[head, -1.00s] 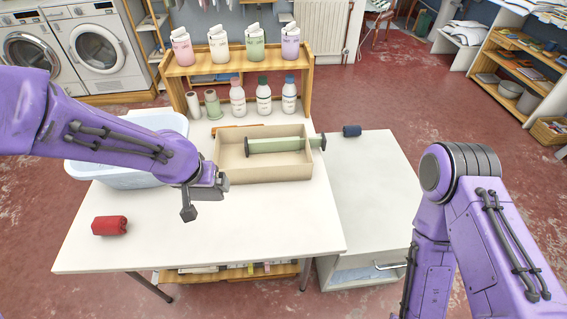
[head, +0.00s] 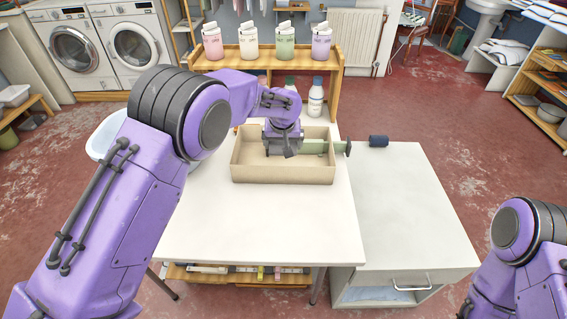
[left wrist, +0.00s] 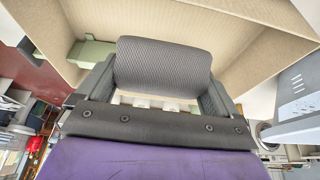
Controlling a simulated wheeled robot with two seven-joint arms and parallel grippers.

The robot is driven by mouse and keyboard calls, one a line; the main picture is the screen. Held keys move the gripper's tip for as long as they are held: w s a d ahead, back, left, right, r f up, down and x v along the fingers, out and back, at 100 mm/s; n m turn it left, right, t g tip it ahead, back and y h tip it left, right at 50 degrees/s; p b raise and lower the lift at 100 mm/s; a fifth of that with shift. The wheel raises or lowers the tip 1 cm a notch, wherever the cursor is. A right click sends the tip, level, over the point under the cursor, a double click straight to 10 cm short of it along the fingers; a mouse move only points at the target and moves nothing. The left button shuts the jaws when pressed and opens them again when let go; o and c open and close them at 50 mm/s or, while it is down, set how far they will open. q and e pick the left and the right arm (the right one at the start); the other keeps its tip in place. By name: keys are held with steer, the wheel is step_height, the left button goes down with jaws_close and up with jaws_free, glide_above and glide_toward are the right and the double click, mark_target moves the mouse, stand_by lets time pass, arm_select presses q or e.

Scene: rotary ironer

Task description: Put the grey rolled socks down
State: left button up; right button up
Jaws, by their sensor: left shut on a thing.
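My left gripper (head: 284,145) is over the beige open box (head: 283,173) on the white table, within its outline. In the left wrist view the grey rolled socks (left wrist: 163,67) lie crosswise between the two fingers, which are shut on them. The box walls (left wrist: 225,30) show around and behind the socks there. I cannot tell whether the socks touch the box floor. In the head view the gripper and arm mostly hide the socks. My right gripper is out of view; only part of the right arm shows at the lower right.
Dark blue rolled socks (head: 378,141) lie on the white cabinet (head: 415,195) at the right. A wooden shelf (head: 335,75) with bottles stands behind. The front tabletop (head: 265,215) is clear.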

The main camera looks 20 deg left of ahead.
mark_target(283, 143)
arm_select(q)
step_height(283, 143, down, 8)
steer(key=shift+r+p, duration=0.1)
steer(key=shift+p, duration=0.2)
steer(key=o, duration=0.7)
steer(key=shift+c, duration=0.2)
steer(key=shift+r, duration=0.5)
steer(key=v, duration=1.1)
steer(key=shift+s+r, duration=0.1)
